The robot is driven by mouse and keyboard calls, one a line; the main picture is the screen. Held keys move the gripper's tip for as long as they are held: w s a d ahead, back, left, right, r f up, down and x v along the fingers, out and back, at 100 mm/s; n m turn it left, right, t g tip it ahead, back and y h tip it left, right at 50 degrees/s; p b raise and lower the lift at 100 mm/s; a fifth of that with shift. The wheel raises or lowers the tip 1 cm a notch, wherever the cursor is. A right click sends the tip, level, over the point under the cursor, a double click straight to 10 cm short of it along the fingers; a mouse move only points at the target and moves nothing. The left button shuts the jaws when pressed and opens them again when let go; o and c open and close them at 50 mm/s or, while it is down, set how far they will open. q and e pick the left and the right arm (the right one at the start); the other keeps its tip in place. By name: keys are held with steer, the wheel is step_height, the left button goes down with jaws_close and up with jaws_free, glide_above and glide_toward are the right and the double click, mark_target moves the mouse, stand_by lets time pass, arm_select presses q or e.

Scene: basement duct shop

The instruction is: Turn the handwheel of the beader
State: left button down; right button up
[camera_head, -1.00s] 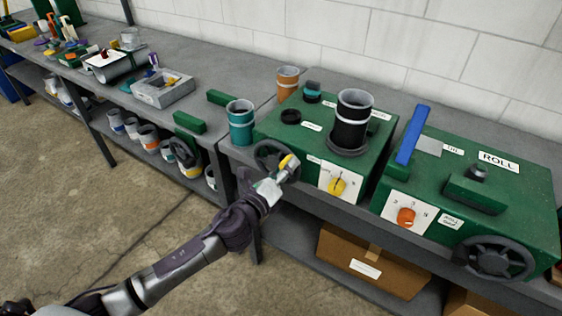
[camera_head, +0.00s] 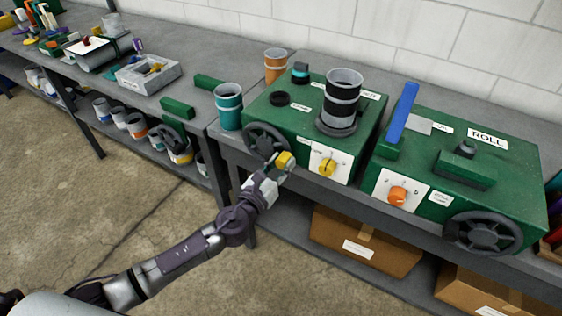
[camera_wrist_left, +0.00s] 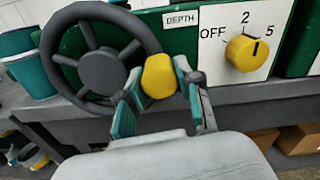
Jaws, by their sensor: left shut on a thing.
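The beader is a green box (camera_head: 303,112) on the bench, with a black cylinder on top. Its dark spoked handwheel (camera_head: 266,139) is on the front face and shows large in the left wrist view (camera_wrist_left: 98,68). The wheel's yellow knob (camera_wrist_left: 158,76) is at the rim's right side. My left gripper (camera_head: 281,166) is at this knob; in the left wrist view its teal-padded fingers (camera_wrist_left: 155,95) are on either side of it, shut on it. My right gripper is not in view.
A yellow dial (camera_head: 327,167) marked OFF, 2, 5 is just right of the wheel. A green ROLL machine (camera_head: 470,165) with its own handwheel (camera_head: 483,233) stands to the right. A teal can (camera_head: 229,107) stands close on the left. Cardboard boxes (camera_head: 362,240) are on the lower shelf.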

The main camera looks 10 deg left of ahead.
arm_select(q)
steer(key=shift+s+f, duration=0.1)
steer(key=shift+f, duration=0.15)
steer(key=c, duration=0.8)
jaws_free()
steer(key=shift+o, duration=0.2)
steer(key=shift+r, duration=0.1)
steer(key=v, duration=1.2)
